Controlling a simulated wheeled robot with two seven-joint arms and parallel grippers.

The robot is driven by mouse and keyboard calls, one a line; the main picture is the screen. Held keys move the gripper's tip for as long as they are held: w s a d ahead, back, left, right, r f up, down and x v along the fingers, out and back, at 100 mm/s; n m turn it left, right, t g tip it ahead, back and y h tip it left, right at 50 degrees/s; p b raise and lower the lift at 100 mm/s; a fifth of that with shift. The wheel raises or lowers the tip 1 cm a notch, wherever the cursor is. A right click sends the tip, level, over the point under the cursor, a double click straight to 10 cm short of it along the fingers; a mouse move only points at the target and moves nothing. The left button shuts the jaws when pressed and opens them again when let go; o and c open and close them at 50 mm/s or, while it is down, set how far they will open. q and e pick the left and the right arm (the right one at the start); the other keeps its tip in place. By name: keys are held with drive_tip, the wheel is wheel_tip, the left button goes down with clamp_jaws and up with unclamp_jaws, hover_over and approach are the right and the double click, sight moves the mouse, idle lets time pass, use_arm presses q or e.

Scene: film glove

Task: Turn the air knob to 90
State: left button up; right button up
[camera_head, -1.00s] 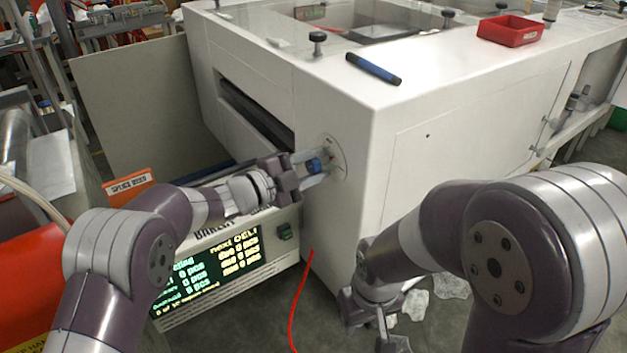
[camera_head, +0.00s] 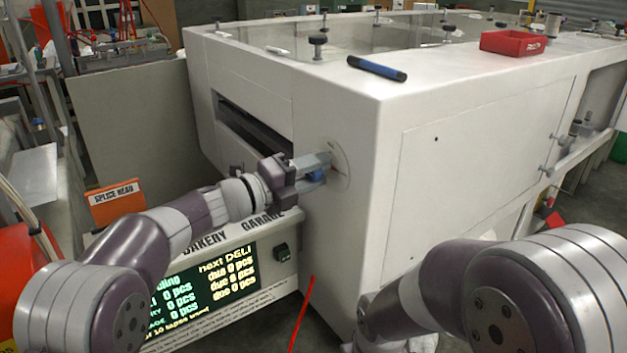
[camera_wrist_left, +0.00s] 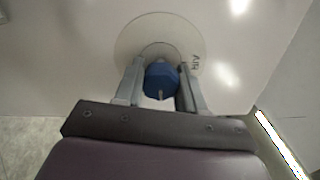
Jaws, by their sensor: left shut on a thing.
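The air knob (camera_head: 318,174) is a small blue knob on a round pale dial (camera_head: 341,163) on the white machine's front face. My left gripper (camera_head: 322,169) is shut on the knob, one finger on each side of it. In the left wrist view the blue knob (camera_wrist_left: 162,80) sits between the two grey fingers of the left gripper (camera_wrist_left: 160,90). The round dial plate (camera_wrist_left: 140,32) shows behind it with the word AIR at its right. The other dial marks are too small to read or hidden. My right arm is at the lower right, and its gripper is out of the picture.
The white machine (camera_head: 440,120) fills the middle. A display panel (camera_head: 205,290) stands below my left arm. A red rod (camera_head: 301,315) rises near the machine's lower edge.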

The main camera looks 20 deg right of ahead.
use_arm(q)
drive_tip(key=shift+f, duration=0.2)
idle(0.4)
drive_tip(key=o, duration=1.1)
drive_tip(key=shift+c, duration=0.2)
drive_tip(key=shift+s+r, duration=0.1)
drive_tip(key=v, duration=1.2)
drive_tip(key=shift+a, duration=0.3)
